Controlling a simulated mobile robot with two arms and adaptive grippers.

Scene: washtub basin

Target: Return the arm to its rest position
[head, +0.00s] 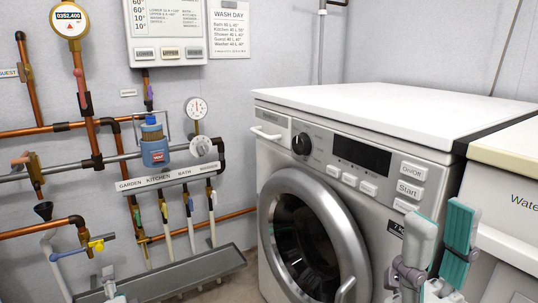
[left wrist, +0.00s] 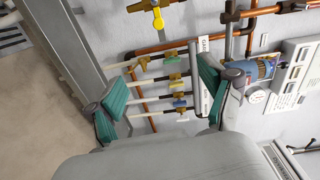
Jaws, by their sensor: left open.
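In the head view only a small grey part of my left gripper (head: 110,284) shows at the bottom left edge, in front of the grey trough. In the left wrist view my left gripper (left wrist: 160,92) has its two teal-padded fingers wide apart. Nothing is between the pads; the row of small valves (left wrist: 175,83) shows beyond the gap, apart from the fingers as far as I can tell. My right gripper (head: 438,245) stands at the lower right of the head view, before the washing machine, fingers up and apart, empty. Most of both arms is out of view.
The washing machine (head: 330,135) stands on the right, beside a cream-topped unit (head: 505,150). Copper pipes, gauges and a blue meter (head: 154,150) cover the left wall. The grey trough (head: 190,272) runs below the labelled valve row.

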